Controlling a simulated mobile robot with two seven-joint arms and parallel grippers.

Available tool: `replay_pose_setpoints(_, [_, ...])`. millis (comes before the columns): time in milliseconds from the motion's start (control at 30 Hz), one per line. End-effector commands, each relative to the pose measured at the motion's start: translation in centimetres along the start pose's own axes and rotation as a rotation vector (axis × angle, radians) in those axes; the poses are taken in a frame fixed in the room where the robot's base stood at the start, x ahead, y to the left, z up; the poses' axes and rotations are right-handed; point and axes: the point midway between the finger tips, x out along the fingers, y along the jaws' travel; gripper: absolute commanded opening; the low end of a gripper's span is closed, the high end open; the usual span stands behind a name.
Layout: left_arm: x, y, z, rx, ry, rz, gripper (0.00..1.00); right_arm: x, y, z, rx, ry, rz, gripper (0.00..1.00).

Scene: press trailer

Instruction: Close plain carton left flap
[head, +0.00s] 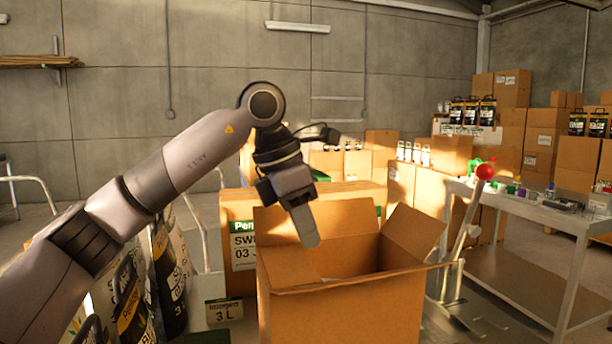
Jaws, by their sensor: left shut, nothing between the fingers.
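The plain carton (345,312) stands in the lower middle of the head view, open at the top. Its left flap (278,238) stands up and leans, partly hidden behind my gripper. The right flap (411,236) stands up and tilts outward, and the back flap (352,217) is upright. My left gripper (308,241) points down over the left part of the carton's opening, by the left flap. Its fingers are shut with nothing between them. Whether it touches the flap I cannot tell. My right gripper is out of view.
A printed carton (241,240) stands behind on the left. A white bench (540,215) with small items and a red-knobbed lever (484,173) stand to the right. Stacked cartons fill the back.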

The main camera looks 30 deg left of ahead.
Motion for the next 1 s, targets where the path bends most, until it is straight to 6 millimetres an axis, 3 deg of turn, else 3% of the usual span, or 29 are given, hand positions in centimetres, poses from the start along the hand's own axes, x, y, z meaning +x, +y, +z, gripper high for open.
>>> replay_pose_setpoints(167, [-3.4, -0.6, 1.2, 0.006, -0.004, 0.000, 0.00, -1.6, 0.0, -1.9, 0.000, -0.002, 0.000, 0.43])
replay_pose_setpoints(567, [-10.4, -0.7, 3.7, 0.005, -0.003, -0.001, 0.00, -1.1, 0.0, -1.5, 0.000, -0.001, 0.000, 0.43])
replay_pose_setpoints(1000, [-12.4, -0.7, 4.3, 0.004, 0.001, -0.001, 0.00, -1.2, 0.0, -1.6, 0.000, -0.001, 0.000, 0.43])
